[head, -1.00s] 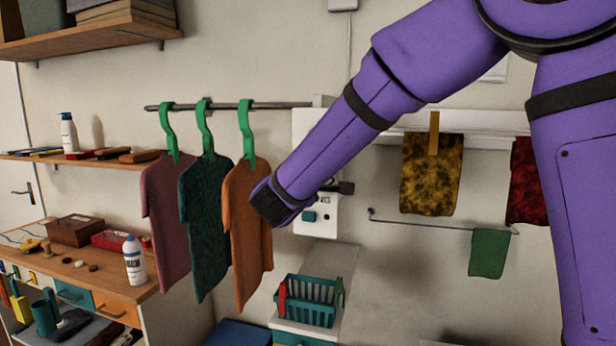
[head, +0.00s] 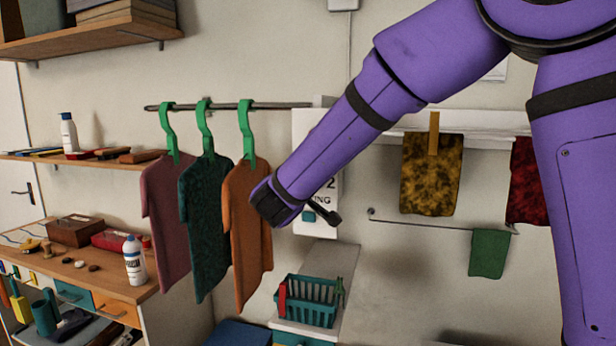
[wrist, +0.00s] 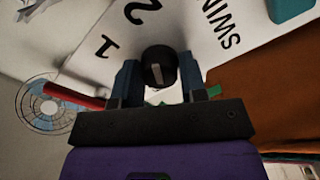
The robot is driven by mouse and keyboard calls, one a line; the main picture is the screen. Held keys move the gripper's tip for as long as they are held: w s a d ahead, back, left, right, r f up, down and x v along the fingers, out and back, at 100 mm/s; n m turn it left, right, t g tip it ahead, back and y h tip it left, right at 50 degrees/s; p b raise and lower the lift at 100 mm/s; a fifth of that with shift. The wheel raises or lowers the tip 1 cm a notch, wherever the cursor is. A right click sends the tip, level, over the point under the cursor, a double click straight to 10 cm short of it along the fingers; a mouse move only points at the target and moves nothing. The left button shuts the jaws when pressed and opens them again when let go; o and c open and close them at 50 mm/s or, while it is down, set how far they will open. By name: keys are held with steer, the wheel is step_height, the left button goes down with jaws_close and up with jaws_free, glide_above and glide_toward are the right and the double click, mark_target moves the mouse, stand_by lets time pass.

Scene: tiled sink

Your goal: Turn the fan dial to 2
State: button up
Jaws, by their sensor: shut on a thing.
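The fan dial (wrist: 160,62) is a round black knob with a short light mark, on a white panel in the wrist view. The panel (wrist: 85,68) carries a printed 1, a 2 and part of the word SWING, seen turned over. The light mark runs roughly up and down the picture; I cannot tell which number it points at. My gripper (wrist: 158,80) has a finger on each side of the knob and is shut on it. In the head view my gripper (head: 276,210) is in front of the panel (head: 325,226), and the dial is hidden.
An orange shirt (head: 246,240) hangs close by my gripper. A teal button (head: 308,216) sits low on the panel. A teal basket (head: 308,302) stands below. A towel rail (head: 425,225) with a green cloth (head: 488,254) is to the right.

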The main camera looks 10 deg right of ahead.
steer(key=shift+f, duration=0.1)
stand_by(0.4)
steer(key=o, duration=0.9)
steer(key=shift+o, duration=0.2)
steer(key=shift+s, duration=0.15)
steer(key=v, duration=1)
steer(key=shift+s+a, duration=0.2)
steer(key=shift+s, duration=0.05)
